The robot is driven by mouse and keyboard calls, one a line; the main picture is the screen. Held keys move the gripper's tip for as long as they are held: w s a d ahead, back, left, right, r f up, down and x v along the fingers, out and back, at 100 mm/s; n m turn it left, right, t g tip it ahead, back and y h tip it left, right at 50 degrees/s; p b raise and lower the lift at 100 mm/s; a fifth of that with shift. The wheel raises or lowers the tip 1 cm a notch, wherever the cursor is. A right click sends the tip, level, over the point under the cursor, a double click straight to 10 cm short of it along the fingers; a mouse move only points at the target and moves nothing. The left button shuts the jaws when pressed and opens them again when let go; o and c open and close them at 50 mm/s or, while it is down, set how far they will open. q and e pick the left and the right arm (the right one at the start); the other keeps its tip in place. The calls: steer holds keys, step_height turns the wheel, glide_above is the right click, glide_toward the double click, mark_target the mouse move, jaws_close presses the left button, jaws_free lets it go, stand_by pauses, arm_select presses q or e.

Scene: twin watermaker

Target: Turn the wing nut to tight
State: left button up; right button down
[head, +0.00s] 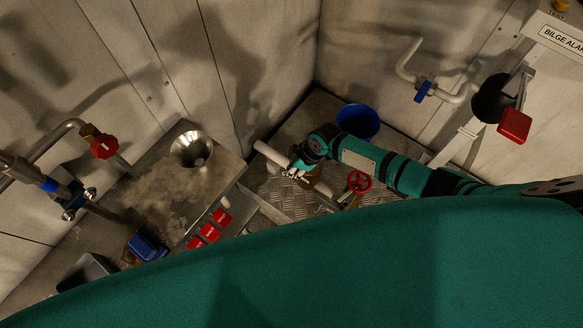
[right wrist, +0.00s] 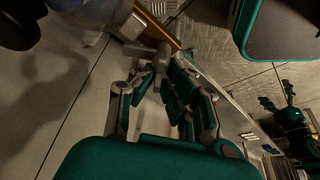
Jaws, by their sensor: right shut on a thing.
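My right gripper (head: 298,168) reaches in from the right and is at the pipe fitting in the floor corner. In the right wrist view its fingers (right wrist: 160,72) close around a small grey piece (right wrist: 146,52), which looks like the wing nut, beside a brass-coloured edge (right wrist: 158,27). The fingers hide much of this piece, and I cannot tell how far it is turned. A dark teal gripper (right wrist: 279,97), apparently my left, shows small at the right of the wrist view; its opening is unclear. The left gripper is not in the head view.
A white pipe (head: 270,154) runs to the fitting. A red handwheel (head: 359,182) and blue bucket (head: 358,121) are near my right arm. The metal bench (head: 160,205), with a steel funnel (head: 191,149) and red switches (head: 209,233), stands left.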

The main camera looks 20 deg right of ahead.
steer(key=shift+w+d+r, duration=0.25)
steer(key=shift+w+d, duration=0.1)
steer(key=shift+w, duration=0.2)
steer(key=c, duration=1.3)
jaws_free()
steer(key=shift+f, duration=0.1)
steer(key=shift+o, duration=0.3)
steer(key=shift+s, duration=0.2)
steer(key=shift+s+a, duration=0.1)
steer(key=v, duration=1.2)
